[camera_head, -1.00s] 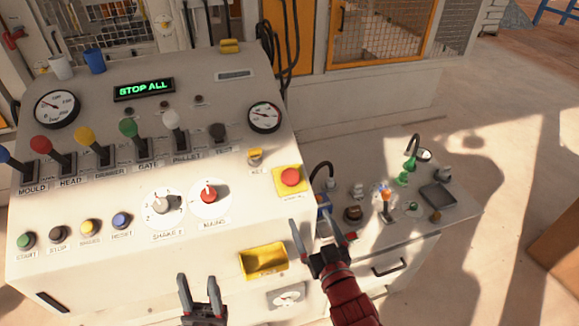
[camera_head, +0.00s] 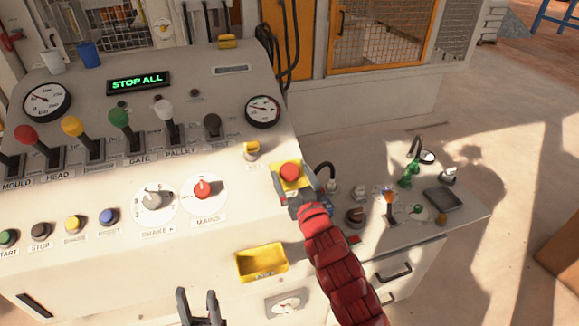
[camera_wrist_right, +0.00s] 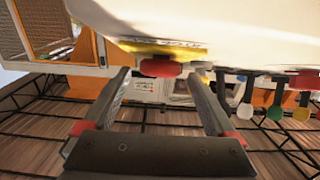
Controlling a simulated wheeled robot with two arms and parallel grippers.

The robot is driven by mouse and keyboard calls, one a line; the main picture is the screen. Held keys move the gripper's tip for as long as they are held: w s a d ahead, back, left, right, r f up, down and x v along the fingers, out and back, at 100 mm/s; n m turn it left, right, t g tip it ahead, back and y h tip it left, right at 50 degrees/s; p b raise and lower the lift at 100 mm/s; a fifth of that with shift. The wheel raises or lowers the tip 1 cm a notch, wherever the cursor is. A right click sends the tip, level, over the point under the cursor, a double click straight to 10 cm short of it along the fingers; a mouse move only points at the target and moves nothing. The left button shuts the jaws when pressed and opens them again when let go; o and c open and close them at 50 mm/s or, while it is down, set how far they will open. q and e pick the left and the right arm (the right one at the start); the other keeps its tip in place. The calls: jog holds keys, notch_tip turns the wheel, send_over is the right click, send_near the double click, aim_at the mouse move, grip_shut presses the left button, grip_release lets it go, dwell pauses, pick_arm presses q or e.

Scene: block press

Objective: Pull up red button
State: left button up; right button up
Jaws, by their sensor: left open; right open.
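The red button (camera_head: 290,172) sits on a yellow square plate (camera_head: 281,184) at the right end of the sloped control panel (camera_head: 225,130). My right gripper (camera_head: 297,187) is open at the button, its fingers partly hidden by the plate and my red arm. In the right wrist view, the red button (camera_wrist_right: 160,67) shows ahead of and between the two open fingers (camera_wrist_right: 160,95), with the yellow plate (camera_wrist_right: 165,48) behind it. I cannot tell whether the fingers touch the button. My left gripper (camera_head: 198,308) is open and empty at the bottom of the head view, below the panel.
A yellow key-like switch (camera_head: 251,150) stands left of the button. A green display (camera_head: 138,83) reads STOP ALL. A yellow tray (camera_head: 261,263) is on the panel's front. A side cabinet (camera_head: 440,215) with small knobs and levers is to the right.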

jog(key=shift+p+x, duration=0.35)
jog(key=shift+x, duration=1)
grip_shut()
